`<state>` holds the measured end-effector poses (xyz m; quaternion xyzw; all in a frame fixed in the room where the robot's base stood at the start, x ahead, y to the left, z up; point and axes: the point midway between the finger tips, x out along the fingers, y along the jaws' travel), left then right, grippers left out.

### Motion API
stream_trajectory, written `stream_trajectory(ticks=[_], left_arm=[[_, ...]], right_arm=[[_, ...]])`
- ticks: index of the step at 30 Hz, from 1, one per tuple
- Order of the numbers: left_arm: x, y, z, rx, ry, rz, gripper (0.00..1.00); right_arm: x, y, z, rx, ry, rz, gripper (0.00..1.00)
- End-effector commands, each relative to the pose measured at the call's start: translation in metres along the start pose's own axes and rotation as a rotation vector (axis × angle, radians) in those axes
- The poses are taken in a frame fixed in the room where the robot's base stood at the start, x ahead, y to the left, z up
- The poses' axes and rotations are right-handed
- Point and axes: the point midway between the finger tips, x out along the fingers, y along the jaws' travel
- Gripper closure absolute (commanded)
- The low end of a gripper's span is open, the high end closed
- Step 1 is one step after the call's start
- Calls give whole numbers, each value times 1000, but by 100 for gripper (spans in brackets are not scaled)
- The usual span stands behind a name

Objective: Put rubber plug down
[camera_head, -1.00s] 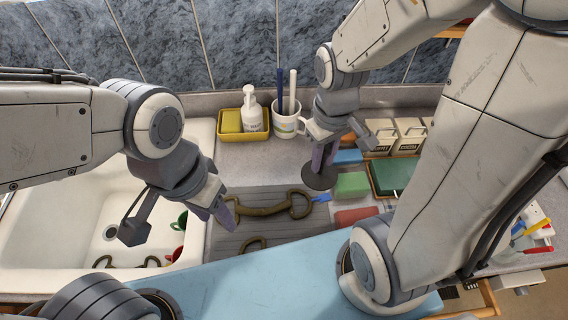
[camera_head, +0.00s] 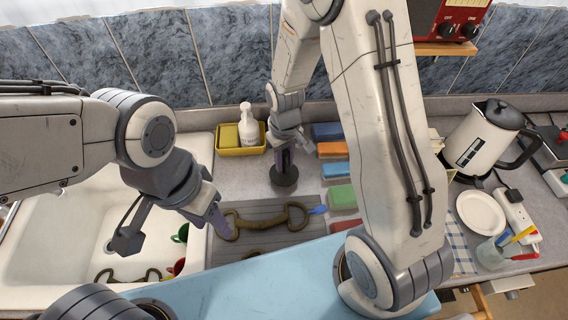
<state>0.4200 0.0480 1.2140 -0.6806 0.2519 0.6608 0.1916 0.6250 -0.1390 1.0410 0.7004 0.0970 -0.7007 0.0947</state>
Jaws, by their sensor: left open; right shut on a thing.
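The dark round rubber plug (camera_head: 284,180) is in the head view, at the counter strip behind the ribbed drainboard. My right gripper (camera_head: 285,162) points down and is shut on it from above. I cannot tell whether the plug touches the counter. My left gripper (camera_head: 218,226) is open, beside the left end of a brownish metal bit (camera_head: 262,224) lying on the drainboard (camera_head: 262,243). The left jaws look empty.
A white sink (camera_head: 60,225) holds green and red cups and more metal bits. A yellow tray (camera_head: 228,151) with a soap bottle (camera_head: 249,128) stands behind. Coloured blocks (camera_head: 333,150) lie right of the plug. A kettle (camera_head: 482,140) and plate (camera_head: 481,213) stand far right.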

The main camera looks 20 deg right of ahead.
Motion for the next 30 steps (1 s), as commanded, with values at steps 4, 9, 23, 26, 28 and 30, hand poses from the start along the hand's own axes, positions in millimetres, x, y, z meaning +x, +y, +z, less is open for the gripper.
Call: stream_trajectory(ticks=[4,9,23,26,28,30], left_arm=[[-9,1,-1,1,0,0,50],[-10,1,-1,2,0,0,50],[-7,0,0,1,0,0,50],[-7,0,0,1,0,0,50],[-7,0,0,1,0,0,50],[-8,1,0,1,0,0,50]], right_arm=[[18,0,1,0,-4,-1,100],[25,0,0,0,0,0,100],[28,0,0,-1,0,0,40],[27,0,0,-1,0,0,40],[27,0,0,-1,0,0,40],[27,0,0,-1,0,0,40]])
